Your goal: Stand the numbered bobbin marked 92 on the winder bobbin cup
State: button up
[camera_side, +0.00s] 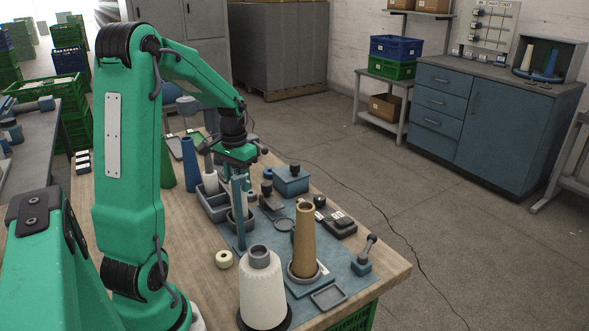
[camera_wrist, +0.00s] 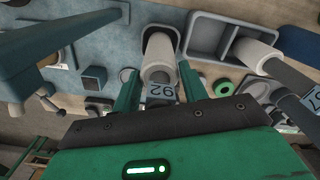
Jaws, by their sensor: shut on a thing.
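The numbered bobbin marked 92 shows in the wrist view as a pale body (camera_wrist: 160,52) with a grey end and a tag reading 92 (camera_wrist: 162,91). My gripper (camera_wrist: 159,90) is shut on its grey end, one green finger on each side. A grey rim shows around the bobbin's far end; I cannot tell whether it touches it. In the side view my gripper (camera_side: 240,155) points down behind a blue upright post (camera_side: 239,212), which hides most of the bobbin. I cannot pick out the winder bobbin cup for certain.
A grey divided tray (camera_side: 213,207) holds another pale bobbin (camera_side: 210,182), also in the wrist view (camera_wrist: 255,54). A brown cone (camera_side: 304,240) and a large white yarn cone (camera_side: 262,290) stand at the front. A blue box (camera_side: 291,182) stands behind.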

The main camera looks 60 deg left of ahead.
jog(key=o, duration=1.1)
jog(key=shift+r, duration=0.1)
jog(key=shift+r, duration=3.85)
jog(key=shift+w+d+r, duration=0.15)
jog(key=shift+d+r, duration=0.05)
jog(key=shift+d, duration=0.4)
jog(key=s+d+r+m+t, duration=0.1)
jog(key=s+d+t, duration=0.1)
jog(key=d, duration=0.6)
jog(key=s+d+r+m+t, duration=0.1)
jog(key=s+d+m, duration=0.1)
jog(key=d, duration=0.6)
jog(key=s+d+r+m+t, duration=0.1)
jog(key=s+d+t, duration=0.1)
jog(key=d, duration=0.7)
jog(key=shift+s+m+t, duration=0.3)
jog(key=shift+s, duration=0.25)
